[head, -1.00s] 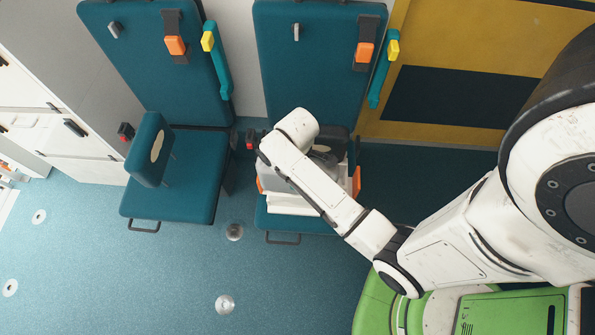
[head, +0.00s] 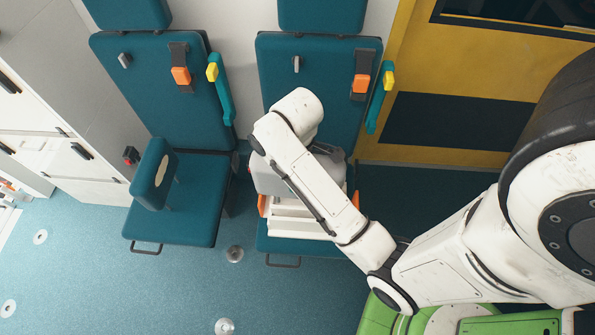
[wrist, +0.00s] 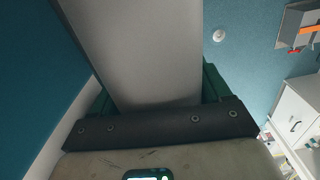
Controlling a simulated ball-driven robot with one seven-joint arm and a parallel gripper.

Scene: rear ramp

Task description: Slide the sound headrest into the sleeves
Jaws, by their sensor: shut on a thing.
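One teal headrest (head: 128,14) is above the left seat back and another (head: 322,15) is above the right one. Their tops are cut off, and any sleeves are too small to make out. A third headrest (head: 152,173), with a beige patch, stands on the left seat cushion. My gripper (wrist: 155,95) shows green fingers on either side of a smooth grey thing (wrist: 157,50) and is shut on it. In the head view a grey blocky thing (head: 268,180) shows beside my forearm over the right seat; my arm hides the fingers there.
A pale case (head: 290,210) with orange sides is on the right seat (head: 262,243), partly behind my arm. Buckles and yellow-tipped teal armrests (head: 220,90) flank the seat backs. White cabinets (head: 95,170) stand at the left. The floor in front is clear.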

